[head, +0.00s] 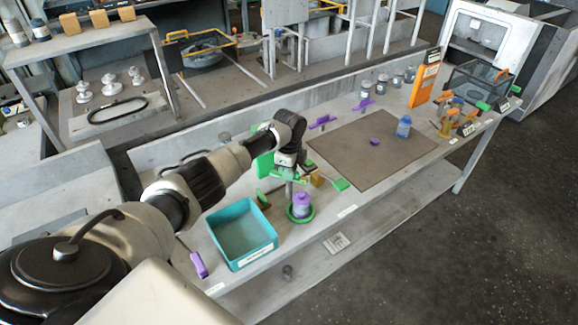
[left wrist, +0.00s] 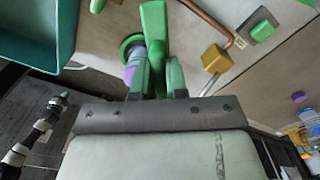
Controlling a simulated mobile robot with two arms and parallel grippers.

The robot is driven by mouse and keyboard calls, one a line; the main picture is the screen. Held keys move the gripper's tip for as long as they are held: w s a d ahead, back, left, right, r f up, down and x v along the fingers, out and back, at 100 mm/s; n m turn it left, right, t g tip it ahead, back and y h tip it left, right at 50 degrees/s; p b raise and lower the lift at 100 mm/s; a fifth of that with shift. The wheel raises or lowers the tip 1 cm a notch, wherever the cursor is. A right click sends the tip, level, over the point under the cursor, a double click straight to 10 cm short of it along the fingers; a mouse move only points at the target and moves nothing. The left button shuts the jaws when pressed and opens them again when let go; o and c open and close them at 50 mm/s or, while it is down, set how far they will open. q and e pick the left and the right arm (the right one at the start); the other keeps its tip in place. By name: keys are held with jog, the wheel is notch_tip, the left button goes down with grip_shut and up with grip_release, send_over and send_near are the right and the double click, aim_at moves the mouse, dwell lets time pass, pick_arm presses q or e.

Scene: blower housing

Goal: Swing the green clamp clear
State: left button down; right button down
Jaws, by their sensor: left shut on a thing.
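My left gripper (head: 289,176) is over the near left part of the bench. It is shut on the green clamp (head: 264,166); in the left wrist view the clamp's green handle (left wrist: 154,28) runs out from between the fingers (left wrist: 157,80). Just in front is a purple-topped jar (head: 301,204) in a green ring; it also shows beside the fingers in the left wrist view (left wrist: 132,58). The clamp's lower parts are partly hidden by the hand. An arm, seemingly my right, shows small at lower left in the left wrist view; its gripper (left wrist: 60,99) is too small to read.
A teal bin (head: 241,236) stands left of the jar. A yellow block (left wrist: 216,58) and copper rod (left wrist: 207,17) lie close to the hand. A dark mat (head: 365,151) carries a blue bottle (head: 404,127) and purple knob (head: 375,142). The mat is mostly clear.

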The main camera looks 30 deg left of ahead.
pick_arm(q)
jog(key=n+p, duration=0.2)
jog(key=n, duration=0.3)
jog(key=shift+r+n, duration=0.15)
jog(key=shift+n, duration=0.15)
jog(key=n+p, duration=0.2)
jog(key=n, duration=0.2)
jog(key=shift+n, duration=0.4)
jog(key=c, duration=1.1)
grip_release()
jog(key=shift+c, duration=0.2)
notch_tip(320, 180, up, 11)
jog(key=shift+f+b, duration=0.2)
jog(key=shift+b, duration=0.15)
